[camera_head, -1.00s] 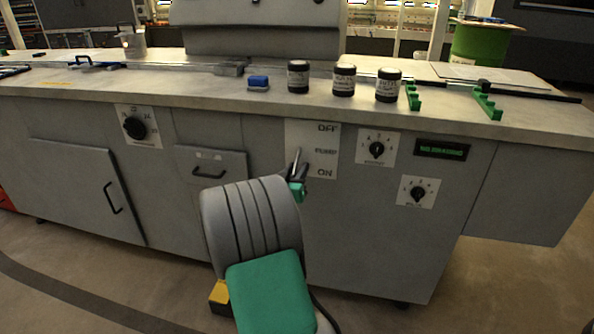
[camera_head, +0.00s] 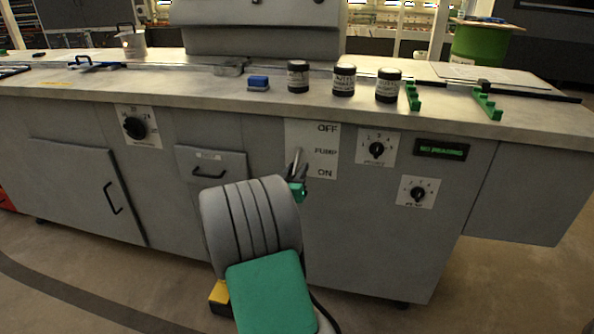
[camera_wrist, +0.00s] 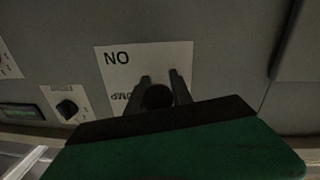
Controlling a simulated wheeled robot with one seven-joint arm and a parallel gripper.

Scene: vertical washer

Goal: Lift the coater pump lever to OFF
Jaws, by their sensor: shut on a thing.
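The pump lever (camera_head: 296,157) is on a white plate (camera_head: 325,150) marked OFF at the top, PUMP in the middle and ON at the bottom. It sits at the plate's left side, its tip pointing up. My gripper (camera_head: 299,172) is at the lever's lower part, mostly hidden behind my own wrist. In the wrist view the picture is upside down, and the two dark fingers of my gripper (camera_wrist: 160,82) are on either side of the lever's round dark end (camera_wrist: 158,96). The gripper is shut on the lever. The lever's base is hidden.
Rotary knobs (camera_head: 376,149) and a green-lit display (camera_head: 441,149) are right of the plate. A drawer with a handle (camera_head: 209,172) is to the left. Several dark jars (camera_head: 343,80) and a blue block (camera_head: 258,83) stand on the counter above.

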